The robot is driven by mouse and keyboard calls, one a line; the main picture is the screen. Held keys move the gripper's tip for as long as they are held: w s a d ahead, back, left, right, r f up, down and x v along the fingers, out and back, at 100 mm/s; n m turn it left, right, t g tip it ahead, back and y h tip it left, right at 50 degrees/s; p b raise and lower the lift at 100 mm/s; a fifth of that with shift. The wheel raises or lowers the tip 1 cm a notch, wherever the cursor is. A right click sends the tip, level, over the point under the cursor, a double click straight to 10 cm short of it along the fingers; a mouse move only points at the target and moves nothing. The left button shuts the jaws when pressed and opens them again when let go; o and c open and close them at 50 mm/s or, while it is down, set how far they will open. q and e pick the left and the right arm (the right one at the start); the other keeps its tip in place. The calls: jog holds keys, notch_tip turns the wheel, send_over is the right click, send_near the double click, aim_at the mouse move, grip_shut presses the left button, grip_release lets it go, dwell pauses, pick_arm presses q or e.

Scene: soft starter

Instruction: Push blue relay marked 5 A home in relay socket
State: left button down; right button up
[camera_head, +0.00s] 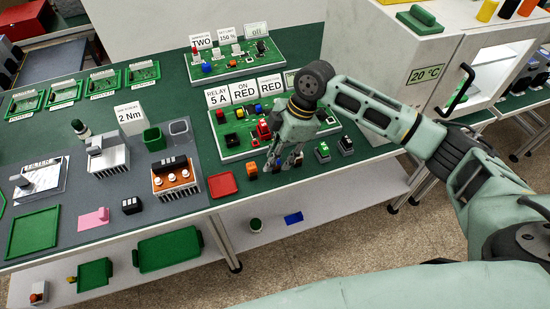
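The green board (236,153) on the bench carries cards reading "RELAY 5 A" (217,97), "ON RED" and "RED". Several small coloured and black parts sit on it, including a red block (263,130) and small blue parts. Which part is the relay socket is too small to tell. My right gripper (284,165) points down at the board's front edge, its fingers spread, over a row of small relay-like blocks. The gripper hides part of that row. I cannot make out a blue relay or a 5 A mark on any block. My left gripper is out of view.
An orange block (251,169) and a red tray (222,185) lie left of the gripper. A green-topped block (322,152) and a dark block (346,146) stand to its right. A second board (205,75) is behind. A white cabinet (375,45) stands at the right.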

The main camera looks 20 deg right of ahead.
grip_shut()
jog(key=shift+r, duration=0.15)
dwell(0.4)
jog(key=shift+r+p, duration=1.85)
jog(key=shift+p, duration=0.4)
